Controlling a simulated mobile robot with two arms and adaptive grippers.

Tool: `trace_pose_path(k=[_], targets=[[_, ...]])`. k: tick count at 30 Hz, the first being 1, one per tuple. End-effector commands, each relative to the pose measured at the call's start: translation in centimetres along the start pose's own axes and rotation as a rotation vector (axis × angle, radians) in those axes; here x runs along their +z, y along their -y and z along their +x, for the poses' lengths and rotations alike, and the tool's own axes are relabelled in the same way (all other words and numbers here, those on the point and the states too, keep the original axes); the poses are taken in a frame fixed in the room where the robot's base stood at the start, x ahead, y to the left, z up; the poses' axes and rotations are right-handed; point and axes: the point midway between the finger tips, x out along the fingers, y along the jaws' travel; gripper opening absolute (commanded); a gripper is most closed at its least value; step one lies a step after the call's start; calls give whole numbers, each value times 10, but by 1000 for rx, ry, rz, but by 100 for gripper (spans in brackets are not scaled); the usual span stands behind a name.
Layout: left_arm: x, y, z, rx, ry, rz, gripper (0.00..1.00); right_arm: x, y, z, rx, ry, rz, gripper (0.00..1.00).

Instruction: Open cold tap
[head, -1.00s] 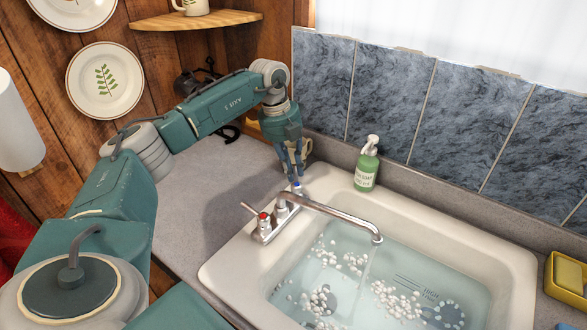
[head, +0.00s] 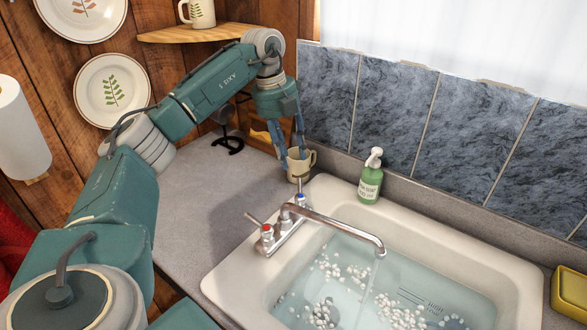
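The cold tap (head: 300,196) is the blue-marked handle at the far end of the chrome faucet on the sink's back left rim. Its short lever points up and away from the spout. The red-marked hot tap (head: 267,232) is at the near end, its lever pointing up-left. A thin stream of water falls from the spout (head: 340,228) into the sink. My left gripper (head: 291,160) is above the cold tap, apart from it, with its blue fingers spread and nothing between them that I can tell is held. My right gripper is not in view.
The white sink (head: 230,290) holds water and many pale pebbles or bubbles. A beige mug (head: 300,167) stands behind my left fingers. A green soap bottle (head: 369,182) stands at the back rim, a yellow sponge holder (head: 570,292) at right. The counter (head: 205,195) at left is mostly clear.

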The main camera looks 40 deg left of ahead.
Motion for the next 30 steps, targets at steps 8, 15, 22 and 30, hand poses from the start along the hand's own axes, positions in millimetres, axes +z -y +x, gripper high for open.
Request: trace_pose_path(k=[8, 15, 22, 30], targets=[[0, 0, -26, 0, 0, 1, 37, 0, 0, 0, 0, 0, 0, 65], [0, 0, -27, 1, -1, 1, 37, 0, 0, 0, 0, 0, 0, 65], [0, 0, -27, 1, -1, 1, 37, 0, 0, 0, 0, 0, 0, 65], [0, 0, -27, 1, -1, 0, 37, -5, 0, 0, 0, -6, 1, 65]])
